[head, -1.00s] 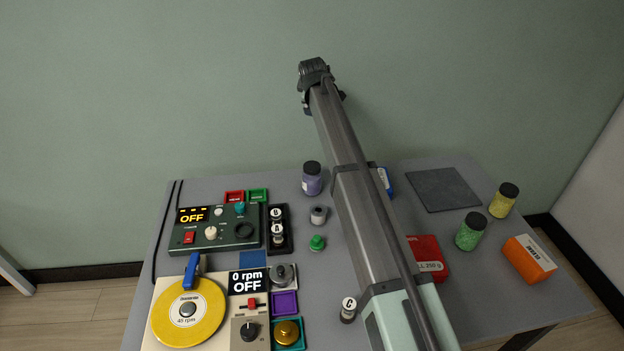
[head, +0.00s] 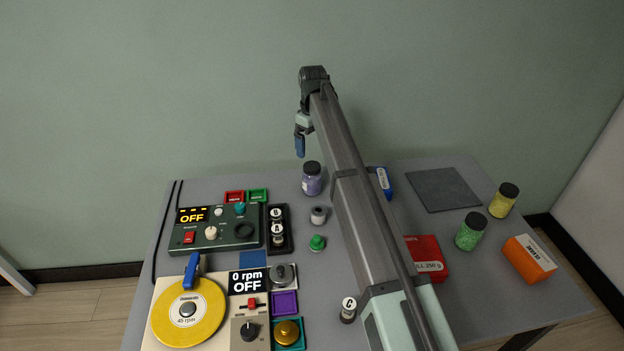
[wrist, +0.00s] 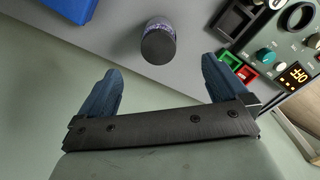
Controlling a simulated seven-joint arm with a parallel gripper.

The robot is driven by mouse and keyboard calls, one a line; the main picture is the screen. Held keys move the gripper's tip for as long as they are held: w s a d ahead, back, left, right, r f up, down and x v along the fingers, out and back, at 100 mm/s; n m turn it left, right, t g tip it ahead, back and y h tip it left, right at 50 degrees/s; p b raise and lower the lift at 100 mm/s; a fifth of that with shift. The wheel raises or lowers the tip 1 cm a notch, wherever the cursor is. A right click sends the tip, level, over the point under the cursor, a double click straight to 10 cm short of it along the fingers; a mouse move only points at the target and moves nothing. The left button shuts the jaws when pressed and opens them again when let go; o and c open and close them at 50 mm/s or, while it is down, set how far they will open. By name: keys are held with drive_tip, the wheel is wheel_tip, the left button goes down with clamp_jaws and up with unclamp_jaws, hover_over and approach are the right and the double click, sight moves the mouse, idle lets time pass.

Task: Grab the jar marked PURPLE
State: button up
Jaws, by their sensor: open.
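The jar with purple contents and a black lid (head: 312,179) stands upright near the back edge of the table in the head view. Its label is too small to read. In the wrist view the same jar (wrist: 158,42) shows lid first, beyond and between the two blue fingers, apart from them. My gripper (head: 299,146) hangs above and slightly left of the jar, behind it near the wall, with its fingers pointing down. In the wrist view my gripper (wrist: 160,92) is open, with nothing between its fingers.
A grey spool-like part (head: 318,215) and a green knob (head: 317,242) stand in front of the jar. A control box (head: 215,229) and black holder (head: 279,244) lie to the left. Green (head: 470,232) and yellow (head: 503,200) jars stand right. My arm crosses just right of the purple jar.

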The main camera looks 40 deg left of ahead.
sight(312, 165)
wheel_tip(312, 165, down, 6)
drive_tip(key=shift+f, duration=0.2)
drive_tip(key=shift+w+a+f, duration=0.1)
drive_tip(key=shift+a+f, duration=0.05)
drive_tip(key=shift+f, duration=1.25)
drive_tip(key=shift+w+a+f, duration=0.1)
drive_tip(key=shift+f, duration=1.25)
drive_tip(key=shift+r, duration=0.1)
drive_tip(key=c, duration=1.4)
